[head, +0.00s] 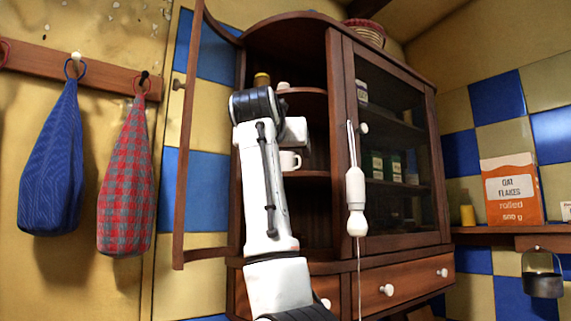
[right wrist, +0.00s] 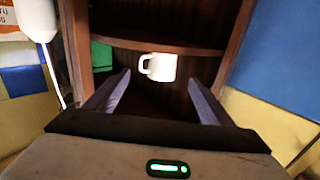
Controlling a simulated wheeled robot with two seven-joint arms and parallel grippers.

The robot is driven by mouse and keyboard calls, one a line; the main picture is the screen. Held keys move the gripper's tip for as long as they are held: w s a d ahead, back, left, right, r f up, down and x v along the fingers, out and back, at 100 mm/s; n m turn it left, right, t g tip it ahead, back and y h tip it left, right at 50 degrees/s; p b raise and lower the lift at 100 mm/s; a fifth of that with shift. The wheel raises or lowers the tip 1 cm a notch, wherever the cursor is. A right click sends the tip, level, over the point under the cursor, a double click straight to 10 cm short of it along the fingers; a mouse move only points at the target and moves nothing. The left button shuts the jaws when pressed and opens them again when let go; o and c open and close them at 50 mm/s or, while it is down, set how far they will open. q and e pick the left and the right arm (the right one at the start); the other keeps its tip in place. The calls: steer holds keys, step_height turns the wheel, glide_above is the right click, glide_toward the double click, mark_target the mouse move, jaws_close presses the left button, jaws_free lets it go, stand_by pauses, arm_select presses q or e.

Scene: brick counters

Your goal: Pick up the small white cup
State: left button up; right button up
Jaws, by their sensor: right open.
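The small white cup (head: 289,160) stands on a shelf inside the open left part of the wooden cabinet, its handle to the right in the head view. In the right wrist view, which looks upside down, the cup (right wrist: 160,67) is ahead, its handle to the left. My right gripper (head: 295,131) is at the cabinet opening, and its fingers are hard to make out in the head view. In the wrist view the right gripper (right wrist: 160,84) is open and empty, fingers spread either side of the cup's line, not touching it. My left gripper is not in view.
The cabinet door (head: 187,140) stands open at left. Shelf boards (head: 305,174) border the cup's space. Cloth bags (head: 126,185) hang at left.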

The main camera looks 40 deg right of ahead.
mark_target(287, 153)
steer(key=p+x, duration=0.1)
steer(key=x, duration=0.4)
steer(key=shift+s+d+f+p, duration=0.1)
steer(key=shift+s+d+p, duration=0.15)
steer(key=shift+p, duration=0.15)
steer(key=shift+w, duration=0.1)
steer(key=shift+c, duration=0.6)
steer(key=c, duration=1)
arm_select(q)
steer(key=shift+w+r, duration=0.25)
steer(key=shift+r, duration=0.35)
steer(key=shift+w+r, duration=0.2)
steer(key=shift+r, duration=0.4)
